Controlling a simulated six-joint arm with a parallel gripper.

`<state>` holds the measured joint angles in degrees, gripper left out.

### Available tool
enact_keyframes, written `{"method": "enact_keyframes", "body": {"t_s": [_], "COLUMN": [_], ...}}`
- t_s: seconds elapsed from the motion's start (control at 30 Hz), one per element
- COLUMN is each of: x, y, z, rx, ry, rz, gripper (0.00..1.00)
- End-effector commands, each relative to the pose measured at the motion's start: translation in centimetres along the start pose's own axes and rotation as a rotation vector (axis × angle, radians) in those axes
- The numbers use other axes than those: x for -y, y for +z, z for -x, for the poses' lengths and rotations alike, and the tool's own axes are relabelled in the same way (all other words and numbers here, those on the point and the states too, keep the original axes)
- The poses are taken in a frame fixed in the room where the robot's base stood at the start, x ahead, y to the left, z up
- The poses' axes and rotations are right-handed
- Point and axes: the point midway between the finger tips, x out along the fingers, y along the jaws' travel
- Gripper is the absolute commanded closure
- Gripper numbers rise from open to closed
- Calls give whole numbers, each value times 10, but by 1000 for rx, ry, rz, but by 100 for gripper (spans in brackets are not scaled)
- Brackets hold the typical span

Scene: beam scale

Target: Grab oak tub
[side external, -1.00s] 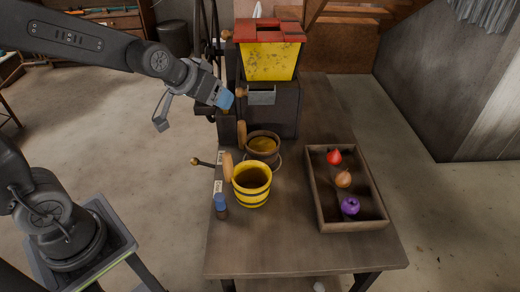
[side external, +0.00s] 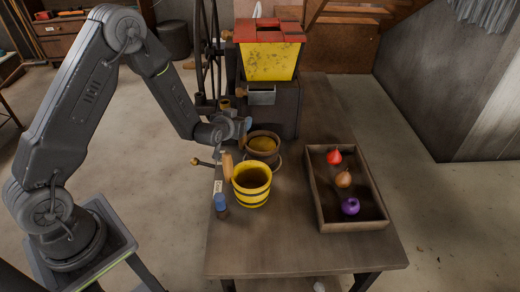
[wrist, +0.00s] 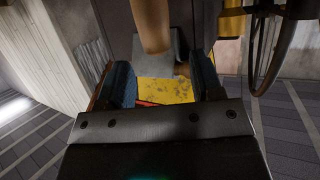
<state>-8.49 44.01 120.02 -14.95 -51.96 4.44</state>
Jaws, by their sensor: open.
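The oak tub (side external: 263,143) is a brown round tub with yellowish contents, standing on the table behind the yellow tub (side external: 251,186) in the side view. My gripper (side external: 245,126) is open at the oak tub's left rim, where its upright wooden handle was seen earlier; the gripper now mostly hides that handle. In the wrist view my gripper (wrist: 162,82) shows its two blue-lined fingers apart. A tan wooden handle (wrist: 151,25) stands between and beyond the fingertips, and I cannot tell whether they touch it.
A yellow hopper with a red top (side external: 268,58) stands on a dark box behind the oak tub. The yellow tub's own handle (side external: 228,166) rises close by. A small blue-capped bottle (side external: 221,206) is at the left edge. A wooden tray (side external: 318,215) with coloured fruit-like pieces lies right.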

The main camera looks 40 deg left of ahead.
Motion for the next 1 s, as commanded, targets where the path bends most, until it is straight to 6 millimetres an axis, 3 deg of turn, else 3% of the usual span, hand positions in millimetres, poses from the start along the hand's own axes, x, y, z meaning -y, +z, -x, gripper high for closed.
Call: {"method": "enact_keyframes", "body": {"t_s": [0.37, 0.6, 0.87, 1.0], "x": [0, 0, 0, 0], "y": [40, 38, 38, 38], "z": [-16, -44, -46, -46], "rx": [3, 0, 1, 1], "ry": [0, 0, 1, 1], "rz": [0, 0, 0, 0], "gripper": [40, 40, 40, 52]}}
